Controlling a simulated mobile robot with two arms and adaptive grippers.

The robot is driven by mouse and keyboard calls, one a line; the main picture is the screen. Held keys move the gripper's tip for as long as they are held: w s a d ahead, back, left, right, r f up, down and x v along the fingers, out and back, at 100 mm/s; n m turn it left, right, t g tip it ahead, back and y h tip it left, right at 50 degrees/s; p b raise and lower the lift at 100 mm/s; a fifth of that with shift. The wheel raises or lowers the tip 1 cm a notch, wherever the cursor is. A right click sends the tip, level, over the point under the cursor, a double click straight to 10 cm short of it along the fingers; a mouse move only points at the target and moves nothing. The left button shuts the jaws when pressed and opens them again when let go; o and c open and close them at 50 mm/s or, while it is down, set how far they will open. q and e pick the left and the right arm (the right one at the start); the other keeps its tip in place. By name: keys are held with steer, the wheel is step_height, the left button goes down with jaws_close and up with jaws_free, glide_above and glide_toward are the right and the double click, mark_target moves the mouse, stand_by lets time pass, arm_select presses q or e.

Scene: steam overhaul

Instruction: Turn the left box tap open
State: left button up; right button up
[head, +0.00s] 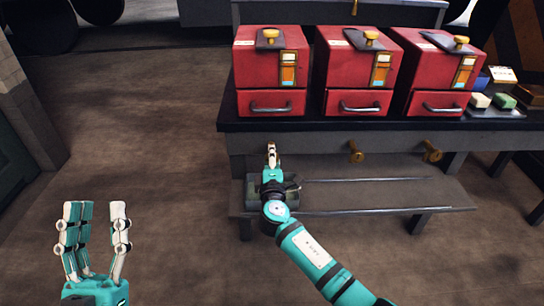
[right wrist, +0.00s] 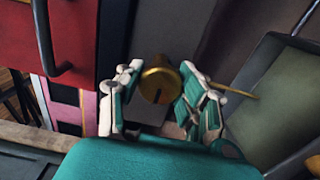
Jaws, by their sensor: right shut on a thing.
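Three red boxes stand in a row on a dark bench. The left box (head: 258,72) has a drawer with a grey handle below it. Its brass tap (right wrist: 158,86) sits on the bench front in the right wrist view, and in the head view it is hidden behind my right gripper (head: 271,155). The right gripper's fingers lie on both sides of the tap, shut on it. My left gripper (head: 95,235) is open and empty, low at the left, well away from the bench.
Two more brass taps, the middle one (head: 355,151) and the right one (head: 432,152), stick out of the bench front. A low grey shelf (head: 400,192) stands below them. Coloured blocks on a tray (head: 495,112) lie at the bench's right. The floor at left is clear.

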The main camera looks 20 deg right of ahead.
steer(key=shift+a+f, duration=0.1)
stand_by(0.3)
steer(key=o, duration=1.2)
steer(key=v, duration=1.2)
